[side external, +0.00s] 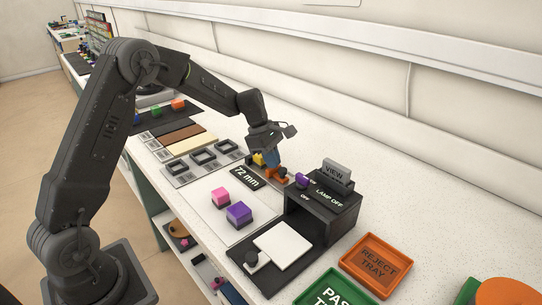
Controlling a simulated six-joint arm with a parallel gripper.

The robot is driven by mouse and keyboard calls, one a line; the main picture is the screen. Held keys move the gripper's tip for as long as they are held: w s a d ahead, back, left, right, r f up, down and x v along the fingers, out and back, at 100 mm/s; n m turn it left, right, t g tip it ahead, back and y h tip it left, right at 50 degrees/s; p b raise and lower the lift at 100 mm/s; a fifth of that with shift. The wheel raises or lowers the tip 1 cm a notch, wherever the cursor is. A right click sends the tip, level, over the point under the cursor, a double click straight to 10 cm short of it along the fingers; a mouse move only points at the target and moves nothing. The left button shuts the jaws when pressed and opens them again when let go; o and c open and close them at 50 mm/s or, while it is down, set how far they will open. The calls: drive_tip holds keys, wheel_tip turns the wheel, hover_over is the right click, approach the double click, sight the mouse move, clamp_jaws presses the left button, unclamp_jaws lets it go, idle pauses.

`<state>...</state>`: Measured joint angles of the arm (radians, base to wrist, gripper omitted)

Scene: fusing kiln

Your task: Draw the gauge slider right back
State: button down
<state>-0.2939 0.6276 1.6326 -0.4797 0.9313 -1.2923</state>
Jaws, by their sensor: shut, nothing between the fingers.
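The gauge stands in the middle of the bench, with a black "72 mm" readout (246,178) at its front left. Small orange parts (277,173) sit just behind the readout, with a yellow part (258,158) to their left and a blue part above them. I cannot tell which of these is the slider. My gripper (272,150) is shut and empty, pointing down right over these parts. It hides some of the gauge, and I cannot tell whether it touches it.
A black viewing box (322,212) marked "LAMP OFF" stands to the right, with a white plate (283,244) before it. Pink (220,196) and purple (239,214) blocks sit in front of the gauge. An orange reject tray (376,265) and a green pass tray (335,291) lie front right.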

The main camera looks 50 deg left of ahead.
drive_tip(key=shift+d, duration=0.1)
drive_tip(key=shift+w+d, duration=0.1)
drive_tip(key=shift+d, duration=0.8)
drive_tip(key=v, duration=1)
drive_tip(key=s+d+r+m+y, duration=0.1)
drive_tip(key=s+d+r+m, duration=0.3)
drive_tip(key=s+r+m, duration=0.15)
drive_tip(key=s+d+m+t+y, duration=0.1)
drive_tip(key=s+d+m+t, duration=0.1)
drive_tip(key=s+m, duration=0.6)
drive_tip(key=s+d+m+t+y, duration=0.2)
drive_tip(key=s+d+m, duration=0.2)
drive_tip(key=s+m, duration=0.4)
drive_tip(key=s, duration=0.7)
drive_tip(key=shift+s+d+r, duration=0.15)
drive_tip(key=shift+d+r, duration=0.1)
drive_tip(key=shift+r, duration=0.05)
